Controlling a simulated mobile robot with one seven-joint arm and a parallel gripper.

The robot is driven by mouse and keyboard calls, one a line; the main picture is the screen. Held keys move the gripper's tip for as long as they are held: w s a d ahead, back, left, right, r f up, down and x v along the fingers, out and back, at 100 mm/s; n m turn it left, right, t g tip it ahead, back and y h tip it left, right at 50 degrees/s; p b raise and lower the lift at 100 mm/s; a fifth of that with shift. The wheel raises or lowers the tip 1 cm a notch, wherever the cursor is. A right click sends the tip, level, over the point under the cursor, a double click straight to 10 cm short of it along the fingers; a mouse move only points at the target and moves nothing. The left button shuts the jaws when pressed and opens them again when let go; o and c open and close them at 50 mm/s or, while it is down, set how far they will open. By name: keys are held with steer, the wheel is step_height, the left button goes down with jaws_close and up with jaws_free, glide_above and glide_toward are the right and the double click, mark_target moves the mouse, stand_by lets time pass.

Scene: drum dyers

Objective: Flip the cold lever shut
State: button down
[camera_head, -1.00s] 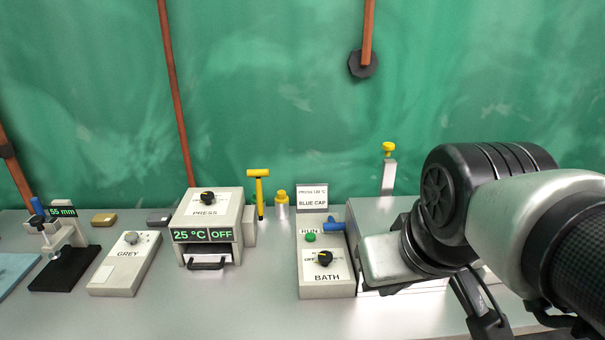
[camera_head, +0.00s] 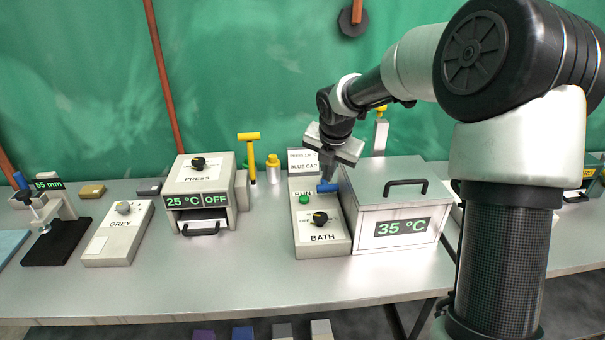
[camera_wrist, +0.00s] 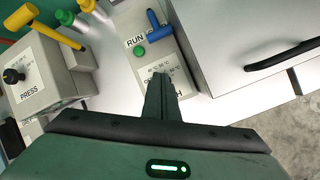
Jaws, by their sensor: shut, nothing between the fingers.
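The blue lever (camera_head: 327,187) sits at the back right of the BATH control box (camera_head: 322,246), beside the green RUN button (camera_head: 304,199). I take it as the cold lever, by its colour; no label on it is readable.
The metal bath (camera_head: 395,199) with its black lid handle and a 35 °C display stands right of the box. The PRESS (camera_head: 198,168) and a yellow T-handle (camera_head: 250,150) stand left. A yellow-knobbed post (camera_head: 380,135) is behind. The front bench is clear.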

steer(key=w+f+n+y, duration=0.1)
steer(key=w+f+n, duration=0.3)
steer(key=w+f, duration=0.1)
steer(key=shift+w+a+f+n+t, duration=0.3)
steer(key=shift+w+f, duration=0.1)
steer(key=shift+f, duration=0.2)
steer(key=shift+f, duration=0.1)
steer(key=x, duration=0.9)
steer(key=shift+w+f, duration=0.15)
steer(key=shift+f, duration=0.25)
steer(key=shift+a+r, duration=0.15)
steer(key=shift+w+r, duration=0.1)
